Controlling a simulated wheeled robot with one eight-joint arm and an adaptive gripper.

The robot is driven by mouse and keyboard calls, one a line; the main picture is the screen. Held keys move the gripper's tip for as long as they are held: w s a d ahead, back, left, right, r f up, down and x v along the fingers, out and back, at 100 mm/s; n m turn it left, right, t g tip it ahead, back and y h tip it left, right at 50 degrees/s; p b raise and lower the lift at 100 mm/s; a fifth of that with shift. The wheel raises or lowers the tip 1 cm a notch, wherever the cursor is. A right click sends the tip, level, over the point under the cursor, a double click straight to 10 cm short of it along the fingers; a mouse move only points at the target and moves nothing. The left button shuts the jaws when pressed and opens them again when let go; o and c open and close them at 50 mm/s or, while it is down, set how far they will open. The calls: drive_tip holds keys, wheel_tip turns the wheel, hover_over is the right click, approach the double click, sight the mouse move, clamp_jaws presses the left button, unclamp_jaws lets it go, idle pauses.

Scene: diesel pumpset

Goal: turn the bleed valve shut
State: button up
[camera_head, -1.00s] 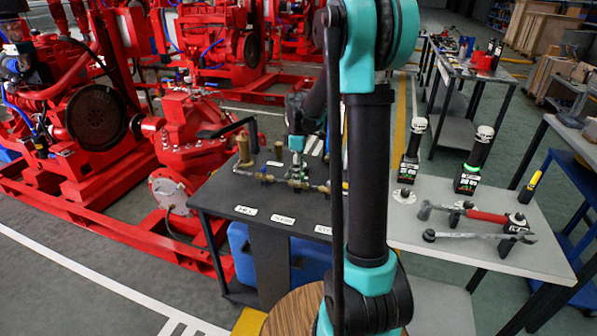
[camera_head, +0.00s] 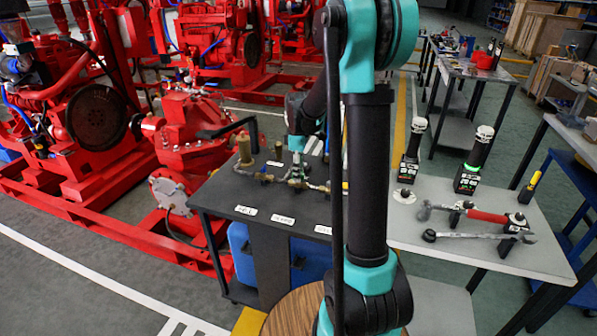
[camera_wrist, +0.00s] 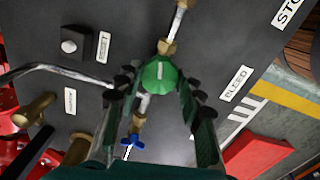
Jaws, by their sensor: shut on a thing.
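The bleed valve is a round green knob (camera_wrist: 158,75) with a pale bar mark, set on the brass and silver pipe line beside the BLEED label (camera_wrist: 236,84) in the wrist view. My gripper (camera_wrist: 159,79) is shut on this knob, with one dark finger on each side. In the head view my gripper (camera_head: 297,160) reaches down to the pipework on the dark bench top, and it hides the knob there.
A blue-handled valve (camera_wrist: 132,141) sits on the same pipe close to my gripper. A black push-button box (camera_wrist: 72,45) stands at upper left. A grey table (camera_head: 450,245) with tools is at right. Red pumpsets (camera_head: 95,120) stand behind on the left.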

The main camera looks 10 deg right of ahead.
drive_tip(key=m, duration=0.5)
drive_tip(key=shift+m, duration=0.3)
drive_tip(key=m, duration=1)
drive_tip(key=shift+m, duration=0.4)
drive_tip(key=m, duration=0.5)
drive_tip(key=shift+m, duration=0.3)
drive_tip(key=o, duration=1.2)
drive_tip(key=shift+c, duration=0.2)
